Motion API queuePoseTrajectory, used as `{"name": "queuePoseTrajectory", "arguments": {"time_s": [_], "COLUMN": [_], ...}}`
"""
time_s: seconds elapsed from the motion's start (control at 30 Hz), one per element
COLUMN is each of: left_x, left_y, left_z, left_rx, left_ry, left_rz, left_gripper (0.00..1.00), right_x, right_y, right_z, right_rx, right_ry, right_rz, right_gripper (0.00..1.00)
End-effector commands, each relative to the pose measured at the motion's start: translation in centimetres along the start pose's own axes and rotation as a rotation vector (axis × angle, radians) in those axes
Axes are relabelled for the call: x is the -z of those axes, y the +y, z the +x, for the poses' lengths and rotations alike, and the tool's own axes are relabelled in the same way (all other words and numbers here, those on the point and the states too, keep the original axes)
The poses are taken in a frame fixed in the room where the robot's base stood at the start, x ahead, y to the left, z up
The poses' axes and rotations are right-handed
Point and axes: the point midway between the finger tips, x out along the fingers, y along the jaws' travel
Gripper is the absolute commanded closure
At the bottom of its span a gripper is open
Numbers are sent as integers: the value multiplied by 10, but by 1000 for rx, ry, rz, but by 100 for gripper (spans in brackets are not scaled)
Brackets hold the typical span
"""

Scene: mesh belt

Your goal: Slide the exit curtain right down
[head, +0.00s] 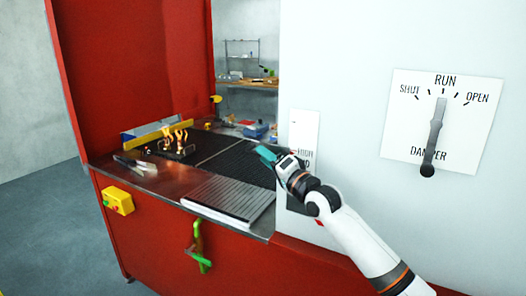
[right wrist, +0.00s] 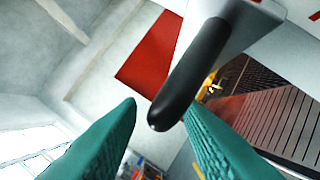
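My right gripper (head: 268,154), with teal fingers, is in front of a tall white scale plate (head: 305,128) on the white housing. The plate reads HIGH, and the gripper and wrist hide part of its lower lettering. In the right wrist view a black handle (right wrist: 195,70) on a light mount reaches down between the two teal fingers (right wrist: 163,115). The fingers are apart, with gaps visible beside the handle, so the gripper is open around it. I cannot make out the exit curtain itself. My left gripper is not in view.
A damper lever (head: 436,130) on a dial plate points at RUN, right of my arm. The dark mesh belt (head: 240,155) runs left of the gripper, with a ribbed plate (head: 228,196) at its near end. A green lever (head: 199,245) and yellow box (head: 118,200) are on the red front.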

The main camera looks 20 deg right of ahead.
Motion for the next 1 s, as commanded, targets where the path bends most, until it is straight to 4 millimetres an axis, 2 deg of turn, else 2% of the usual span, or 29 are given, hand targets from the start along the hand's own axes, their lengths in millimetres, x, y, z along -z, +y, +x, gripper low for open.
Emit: {"name": "queuePoseTrajectory", "arguments": {"time_s": [0.1, 0.2, 0.47, 0.7, 0.9, 1.0], "left_x": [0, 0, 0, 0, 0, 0], "left_y": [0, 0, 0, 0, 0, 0], "left_z": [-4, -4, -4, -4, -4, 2], "left_rx": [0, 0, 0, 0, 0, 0], "left_ry": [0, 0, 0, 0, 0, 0], "left_rz": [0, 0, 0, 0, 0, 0], "left_gripper": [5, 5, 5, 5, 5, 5], "right_x": [-1, 0, 0, 0, 0, 5], "right_y": [1, 0, 0, 0, -1, -8], "right_z": [12, 17, 18, 18, 17, 16], "right_rx": [-1, 0, 0, 1, 1, 2], "right_ry": [0, 0, 0, 0, 0, 1], "right_rz": [0, -1, -1, -1, -1, -1], "right_gripper": [67, 67, 67, 100, 100, 100]}}
